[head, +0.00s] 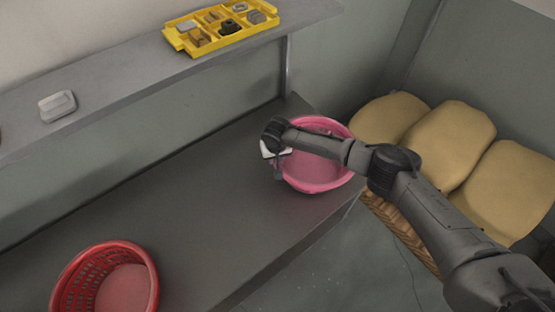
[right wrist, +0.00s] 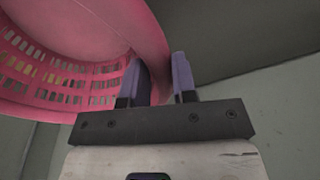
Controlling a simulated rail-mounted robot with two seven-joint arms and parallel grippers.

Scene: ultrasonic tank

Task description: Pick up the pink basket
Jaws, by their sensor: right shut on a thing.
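The pink basket (head: 318,172) is at the far right end of the grey bench. Its slotted wall and rim also fill the upper left of the right wrist view (right wrist: 100,60). My right gripper (head: 278,174) is at the basket's left side. In the right wrist view its two purple fingers (right wrist: 160,78) are on either side of the basket's rim, and it is shut on it. Whether the basket's base touches the bench cannot be told. My right arm crosses over the basket and hides part of it. My left gripper is not in view.
A red basket (head: 68,285) stands at the bench's near left. A shelf (head: 130,90) above holds a yellow divided tray (head: 180,38) and a grey block (head: 57,105). Tan sacks (head: 450,145) sit in a wicker container at right. The bench's middle (head: 200,205) is clear.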

